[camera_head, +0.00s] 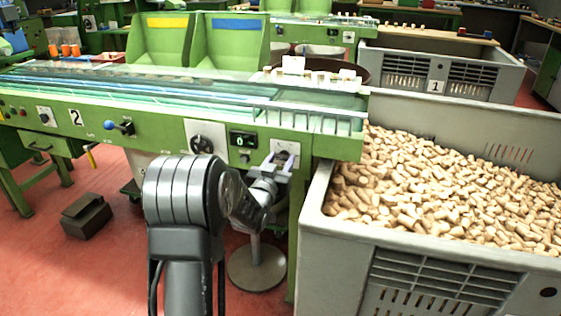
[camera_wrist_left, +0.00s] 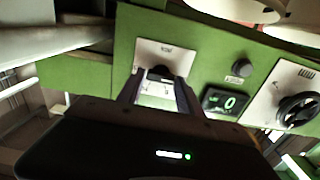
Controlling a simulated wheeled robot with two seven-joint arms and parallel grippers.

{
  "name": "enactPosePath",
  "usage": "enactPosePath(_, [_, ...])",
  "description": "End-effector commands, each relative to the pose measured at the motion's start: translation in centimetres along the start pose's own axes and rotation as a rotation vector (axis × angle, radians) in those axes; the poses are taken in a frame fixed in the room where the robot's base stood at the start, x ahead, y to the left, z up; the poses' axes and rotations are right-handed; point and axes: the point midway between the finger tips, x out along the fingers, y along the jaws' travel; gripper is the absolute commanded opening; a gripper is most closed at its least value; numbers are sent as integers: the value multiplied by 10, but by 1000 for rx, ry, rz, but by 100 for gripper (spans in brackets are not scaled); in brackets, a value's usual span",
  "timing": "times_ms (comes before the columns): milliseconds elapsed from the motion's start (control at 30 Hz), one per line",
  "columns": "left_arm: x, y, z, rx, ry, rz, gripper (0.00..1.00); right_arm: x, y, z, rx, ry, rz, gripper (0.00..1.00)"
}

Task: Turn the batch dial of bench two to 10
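Bench two is the green bench (camera_head: 100,128) marked with a 2. Its front has a black round dial (camera_head: 202,142) on a white scale plate, which also shows at the right of the left wrist view (camera_wrist_left: 298,108). Beside it a small display (camera_head: 242,140) reads 0, also in the left wrist view (camera_wrist_left: 226,101). Right of the display is a white plate (camera_wrist_left: 165,52) with a dark part (camera_wrist_left: 159,73). My left gripper (camera_head: 281,163) is at this plate, fingers (camera_wrist_left: 160,92) apart on either side of the dark part; contact cannot be told. The right gripper is out of view.
A round dark button (camera_wrist_left: 239,67) sits near the display. A large grey crate (camera_head: 320,205) of corks stands close on the right. A round metal foot (camera_head: 257,268) is on the red floor below.

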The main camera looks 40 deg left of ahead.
Motion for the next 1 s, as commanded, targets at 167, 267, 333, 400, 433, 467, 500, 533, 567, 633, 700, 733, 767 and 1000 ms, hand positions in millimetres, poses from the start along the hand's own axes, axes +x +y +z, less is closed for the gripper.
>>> enactPosePath(167, [0, 0, 0, 0, 0, 0, 26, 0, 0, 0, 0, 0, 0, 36])
enactPosePath(267, [0, 0, 0, 0, 0, 0, 18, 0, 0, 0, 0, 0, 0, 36])
enactPosePath(333, [0, 0, 0, 0, 0, 0, 13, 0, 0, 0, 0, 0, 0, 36])
enactPosePath(400, [0, 0, 0, 0, 0, 0, 7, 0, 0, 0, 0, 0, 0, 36])
enactPosePath(433, [0, 0, 0, 0, 0, 0, 4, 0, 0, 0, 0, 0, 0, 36])
enactPosePath(467, [0, 0, 0, 0, 0, 0, 2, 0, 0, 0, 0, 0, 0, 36])
enactPosePath(500, [0, 0, 0, 0, 0, 0, 0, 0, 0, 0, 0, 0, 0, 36])
enactPosePath(533, [0, 0, 0, 0, 0, 0, 0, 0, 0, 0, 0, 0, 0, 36])
enactPosePath(567, [0, 0, 0, 0, 0, 0, 0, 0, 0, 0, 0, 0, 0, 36])
enactPosePath(633, [0, 0, 0, 2, 0, 0, 0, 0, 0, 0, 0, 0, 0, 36])
enactPosePath(700, [0, 0, 0, 6, 0, 0, 0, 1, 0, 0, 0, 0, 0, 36])
enactPosePath(733, [0, 0, 0, 10, 0, 0, 0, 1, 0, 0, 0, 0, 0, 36])
enactPosePath(767, [0, 0, 0, 14, 0, 0, 0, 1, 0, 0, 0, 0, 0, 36])
enactPosePath(1000, [0, 0, 1, 86, 0, 0, 0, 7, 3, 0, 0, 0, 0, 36])
